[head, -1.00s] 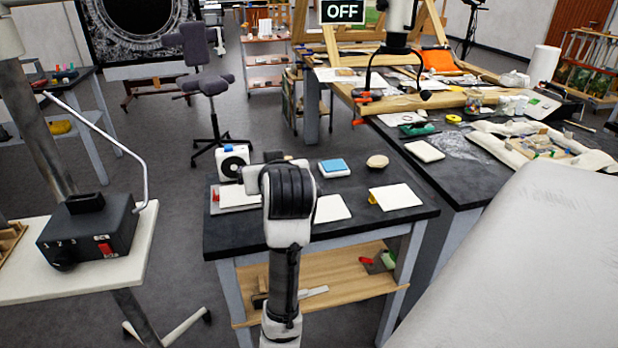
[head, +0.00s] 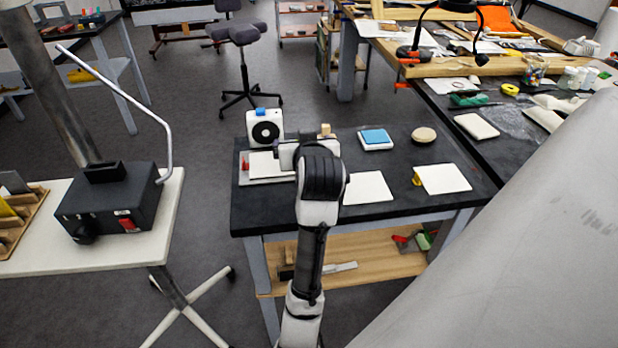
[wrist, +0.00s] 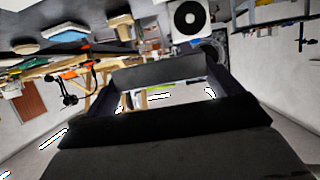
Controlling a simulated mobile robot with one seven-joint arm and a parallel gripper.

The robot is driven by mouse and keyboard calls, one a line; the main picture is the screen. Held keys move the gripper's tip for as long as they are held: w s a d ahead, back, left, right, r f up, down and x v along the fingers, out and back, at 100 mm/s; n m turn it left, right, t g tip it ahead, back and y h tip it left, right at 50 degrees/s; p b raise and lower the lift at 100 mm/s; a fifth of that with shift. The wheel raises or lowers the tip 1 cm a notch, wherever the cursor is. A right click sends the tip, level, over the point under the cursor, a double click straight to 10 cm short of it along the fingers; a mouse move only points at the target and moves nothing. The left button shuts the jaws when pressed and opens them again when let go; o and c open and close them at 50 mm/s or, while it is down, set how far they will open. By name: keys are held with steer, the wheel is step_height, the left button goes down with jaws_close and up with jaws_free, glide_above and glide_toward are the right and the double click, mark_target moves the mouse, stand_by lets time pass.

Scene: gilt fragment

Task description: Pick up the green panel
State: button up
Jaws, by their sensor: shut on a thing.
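My gripper (wrist: 165,76) shows in the wrist view with its two dark fingers apart and a dark flat piece (wrist: 160,69) spanning between them. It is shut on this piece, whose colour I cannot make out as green. In the head view my gripper (head: 287,156) is over the left part of the black table (head: 400,150), mostly hidden behind my own wrist. A green piece (head: 424,240) lies beside a red one on the wooden lower shelf at right. I cannot tell whether it is a panel.
On the black table are a white box with a black disc (head: 265,127), a blue-topped block (head: 376,138), a round tan piece (head: 424,134) and white sheets (head: 443,179). A black control box (head: 110,200) stands on the left table. A large pale surface (head: 520,240) fills the lower right.

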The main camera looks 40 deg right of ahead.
step_height(320, 180, down, 13)
steer(key=shift+r+p, duration=0.1)
steer(key=shift+p, duration=0.35)
steer(key=o, duration=0.7)
steer(key=shift+f, duration=0.2)
steer(key=shift+r, duration=0.25)
steer(key=shift+s+a, duration=0.2)
steer(key=shift+s, duration=0.1)
steer(key=b+v, duration=0.1)
steer(key=v, duration=1)
steer(key=shift+r+b, duration=0.2)
steer(key=shift+b, duration=0.1)
